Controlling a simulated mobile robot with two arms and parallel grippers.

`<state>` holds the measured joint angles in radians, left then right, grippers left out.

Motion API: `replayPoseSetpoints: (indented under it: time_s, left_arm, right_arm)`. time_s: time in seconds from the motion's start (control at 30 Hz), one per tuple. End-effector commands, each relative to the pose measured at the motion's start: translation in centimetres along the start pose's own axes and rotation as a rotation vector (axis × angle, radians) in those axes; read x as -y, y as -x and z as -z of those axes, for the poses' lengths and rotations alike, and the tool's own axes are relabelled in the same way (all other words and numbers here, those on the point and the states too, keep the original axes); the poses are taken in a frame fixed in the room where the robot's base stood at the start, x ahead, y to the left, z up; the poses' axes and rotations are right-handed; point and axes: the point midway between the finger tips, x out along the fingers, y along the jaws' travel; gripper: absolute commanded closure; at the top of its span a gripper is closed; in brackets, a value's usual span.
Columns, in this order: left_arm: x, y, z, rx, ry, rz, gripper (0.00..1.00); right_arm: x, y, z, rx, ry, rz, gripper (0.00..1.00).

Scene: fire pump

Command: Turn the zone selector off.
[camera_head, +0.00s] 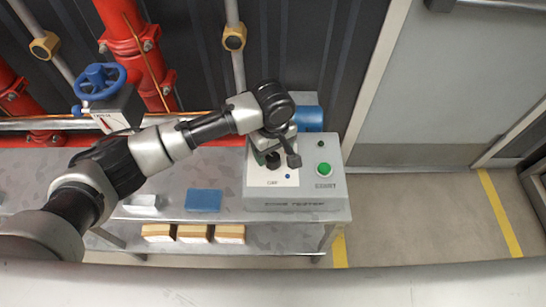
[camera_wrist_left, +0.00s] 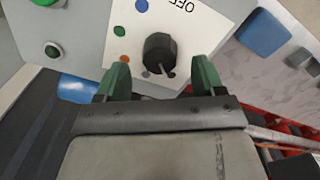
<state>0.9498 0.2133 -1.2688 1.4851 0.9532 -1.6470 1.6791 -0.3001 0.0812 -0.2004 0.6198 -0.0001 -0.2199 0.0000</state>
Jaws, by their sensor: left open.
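The zone selector is a black knob (camera_wrist_left: 160,53) on a white plate of a grey control box (camera_head: 325,205). In the left wrist view the plate carries blue, green and orange dots beside the knob and an OFF label (camera_wrist_left: 176,5) above it. I cannot tell clearly which mark the knob points to. In the head view the knob (camera_head: 272,160) is partly hidden by my left gripper (camera_head: 274,152). That gripper is open above the box, its two green fingertips (camera_wrist_left: 160,70) to either side of the knob's near edge, with visible gaps. My right gripper is out of view.
A green button (camera_head: 324,169) sits right of the plate. The box stands at the right end of a grey bench with a blue block (camera_head: 203,200) on it. A blue valve wheel (camera_head: 100,81) and red pipes (camera_head: 135,50) stand behind. Floor to the right is clear.

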Motion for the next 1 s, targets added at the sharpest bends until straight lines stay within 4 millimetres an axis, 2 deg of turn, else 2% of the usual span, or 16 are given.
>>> replayPoseSetpoints:
  time_s: [0.03, 0.2, 0.57, 0.67, 0.9, 1.0]
  left_arm:
    - [0.1, -1.0, 0.0, 0.000, 0.000, 0.003, 0.31]
    - [0.0, -2.8, -0.1, 0.000, -0.001, 0.000, 0.31]
    - [0.0, -3.4, -0.1, 0.000, -0.002, -0.001, 0.31]
    - [0.0, -3.4, -0.1, 0.000, -0.002, -0.001, 0.44]
    - [0.0, -3.4, -0.1, 0.000, -0.002, -0.001, 0.80]
    - [0.0, -3.3, -0.1, 0.000, -0.003, -0.001, 0.81]
  right_arm:
    - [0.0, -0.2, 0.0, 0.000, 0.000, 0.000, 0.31]
    - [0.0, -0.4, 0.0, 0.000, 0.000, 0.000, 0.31]
    - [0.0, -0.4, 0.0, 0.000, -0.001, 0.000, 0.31]
    - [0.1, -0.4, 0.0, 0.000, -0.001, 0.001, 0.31]
    - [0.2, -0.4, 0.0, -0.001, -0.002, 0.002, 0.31]
    - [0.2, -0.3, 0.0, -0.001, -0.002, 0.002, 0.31]
